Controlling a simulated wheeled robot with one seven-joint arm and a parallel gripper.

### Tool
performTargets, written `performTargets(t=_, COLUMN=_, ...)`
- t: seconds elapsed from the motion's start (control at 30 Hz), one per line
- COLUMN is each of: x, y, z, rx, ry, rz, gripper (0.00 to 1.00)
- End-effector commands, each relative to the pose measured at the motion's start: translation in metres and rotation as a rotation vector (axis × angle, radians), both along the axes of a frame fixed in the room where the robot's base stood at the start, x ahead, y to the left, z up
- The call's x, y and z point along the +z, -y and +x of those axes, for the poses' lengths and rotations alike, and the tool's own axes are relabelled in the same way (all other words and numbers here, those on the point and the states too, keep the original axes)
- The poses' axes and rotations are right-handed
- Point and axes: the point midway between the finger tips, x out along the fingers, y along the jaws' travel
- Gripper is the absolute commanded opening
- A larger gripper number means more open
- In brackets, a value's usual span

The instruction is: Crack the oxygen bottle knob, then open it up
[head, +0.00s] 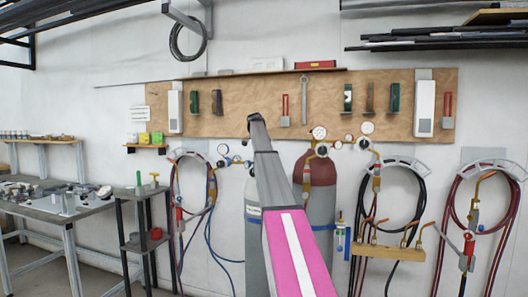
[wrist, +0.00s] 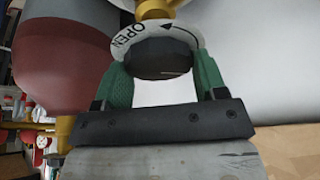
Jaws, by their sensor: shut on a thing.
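The dark knob (wrist: 158,66) sits between my gripper's (wrist: 161,70) two green fingers in the wrist view, and my gripper is shut on it. A white disc marked OPEN (wrist: 129,37) with a curved black arrow lies behind the knob, next to a brass valve part (wrist: 158,8). In the head view a pale grey bottle (head: 254,240) stands upright, partly hidden behind my arm. I take it for the oxygen bottle. The knob and my gripper are hidden there by my arm.
A maroon-topped bottle (head: 321,190) with gauges (head: 319,133) stands just right of the grey one. Coiled hoses (head: 403,200) and torches hang on the wall at right. A workbench (head: 50,205) is at left.

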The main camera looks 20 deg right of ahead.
Motion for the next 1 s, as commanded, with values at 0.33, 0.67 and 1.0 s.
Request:
performTargets(t=0.33, x=0.0004, y=0.0004, z=-0.0021, rx=0.258, ry=0.001, rz=-0.001, gripper=0.41)
performTargets(t=0.67, x=0.0007, y=0.0011, z=-0.0023, rx=0.572, ry=0.001, rz=0.001, gripper=0.41)
performTargets(t=1.0, x=0.0009, y=0.0018, z=-0.0017, rx=0.895, ry=0.002, rz=0.000, gripper=0.41)
